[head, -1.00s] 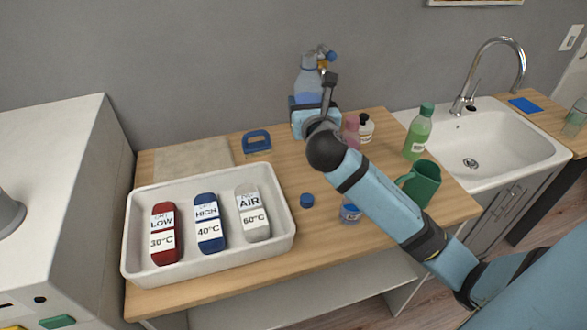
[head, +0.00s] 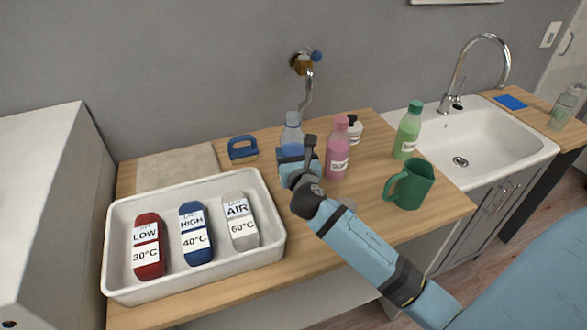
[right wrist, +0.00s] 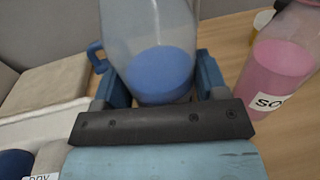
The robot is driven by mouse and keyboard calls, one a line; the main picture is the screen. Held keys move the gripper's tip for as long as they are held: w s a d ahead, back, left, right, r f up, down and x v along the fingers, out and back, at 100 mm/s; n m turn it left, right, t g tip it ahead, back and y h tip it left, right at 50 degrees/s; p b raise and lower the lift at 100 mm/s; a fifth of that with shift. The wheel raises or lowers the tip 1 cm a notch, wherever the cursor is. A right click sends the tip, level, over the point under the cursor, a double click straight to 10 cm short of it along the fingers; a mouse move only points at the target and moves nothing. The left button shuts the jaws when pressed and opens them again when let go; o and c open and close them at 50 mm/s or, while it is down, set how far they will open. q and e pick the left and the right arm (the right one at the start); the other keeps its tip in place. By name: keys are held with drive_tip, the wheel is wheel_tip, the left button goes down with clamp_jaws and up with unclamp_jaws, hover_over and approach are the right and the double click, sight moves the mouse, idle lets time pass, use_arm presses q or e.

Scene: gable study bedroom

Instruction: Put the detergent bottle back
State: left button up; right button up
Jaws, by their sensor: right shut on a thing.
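A clear bottle with blue liquid (head: 291,134), which I take to be the detergent bottle, is upright in my right gripper (head: 291,153). The right wrist view shows the bottle (right wrist: 155,75) between the two blue fingers of the gripper (right wrist: 160,88), which is shut on it. Its top is out of the wrist view. In the head view my gripper and arm hide its lower part, so I cannot tell whether it touches the wooden counter (head: 265,182). My left gripper is not in view.
A pink bottle (head: 337,155) stands close right of my right gripper, with a small white bottle (head: 355,130) behind. A green bottle (head: 408,130) and green mug (head: 410,186) are farther right.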

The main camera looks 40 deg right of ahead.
wheel_tip(320, 180, down, 4)
drive_tip(key=shift+r+b, duration=0.15)
drive_tip(key=shift+b, duration=0.3)
drive_tip(key=shift+f, duration=0.2)
drive_tip(key=shift+f, duration=0.15)
drive_tip(key=o, duration=1.1)
drive_tip(key=shift+r, duration=0.2)
drive_tip(key=v, duration=1.2)
